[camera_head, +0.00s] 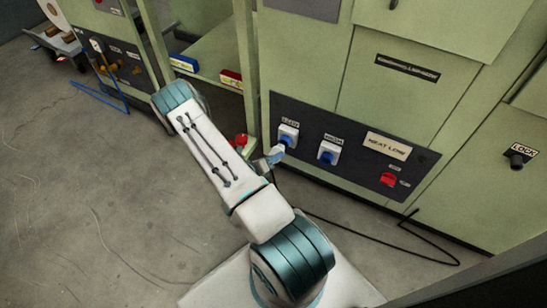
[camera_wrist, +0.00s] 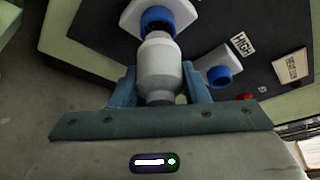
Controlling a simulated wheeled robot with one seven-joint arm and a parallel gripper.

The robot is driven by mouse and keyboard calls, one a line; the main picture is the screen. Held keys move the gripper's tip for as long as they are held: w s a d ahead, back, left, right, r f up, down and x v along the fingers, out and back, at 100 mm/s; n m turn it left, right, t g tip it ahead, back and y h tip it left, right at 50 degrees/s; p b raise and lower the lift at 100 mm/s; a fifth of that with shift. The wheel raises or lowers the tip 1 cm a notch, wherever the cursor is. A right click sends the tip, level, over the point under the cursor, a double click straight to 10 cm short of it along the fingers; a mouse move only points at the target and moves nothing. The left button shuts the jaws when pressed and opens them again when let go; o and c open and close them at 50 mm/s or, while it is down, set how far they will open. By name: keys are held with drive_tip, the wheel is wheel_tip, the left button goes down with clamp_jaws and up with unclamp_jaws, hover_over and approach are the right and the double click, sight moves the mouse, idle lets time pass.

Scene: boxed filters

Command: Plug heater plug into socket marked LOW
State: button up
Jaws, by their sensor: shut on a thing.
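My gripper (camera_wrist: 160,84) is shut on the pale grey heater plug (camera_wrist: 160,62), with one blue finger on each side. The plug's far end lines up with the blue ring of a white socket (camera_wrist: 158,18) in the wrist view. I cannot tell whether it touches or enters. In the head view this is the left socket (camera_head: 288,136), with a small label (camera_head: 290,121) too blurred to read surely. My gripper (camera_head: 272,160) is just below and left of it. The second socket (camera_head: 328,152), marked HIGH, is to the right and empty; it also shows in the wrist view (camera_wrist: 219,76).
The dark panel (camera_head: 352,170) also carries a HEAT LOW plate (camera_head: 387,146) and a red switch (camera_head: 388,180). A black cable (camera_head: 370,238) lies on the floor. An open shelf bay (camera_head: 215,70) with small boxes is at the left.

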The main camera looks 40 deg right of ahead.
sight(278, 150)
drive_tip(key=shift+w+d, duration=0.4)
drive_tip(key=shift+d, duration=0.5)
drive_tip(key=shift+w+d, duration=0.35)
drive_tip(key=shift+d, duration=0.5)
drive_tip(key=o, duration=1.1)
drive_tip(key=shift+a, duration=0.1)
drive_tip(key=p+v, duration=0.3)
drive_tip(key=v, duration=1)
drive_tip(key=shift+a+r+p, duration=0.1)
drive_tip(key=shift+a+p, duration=0.2)
drive_tip(key=shift+p, duration=0.05)
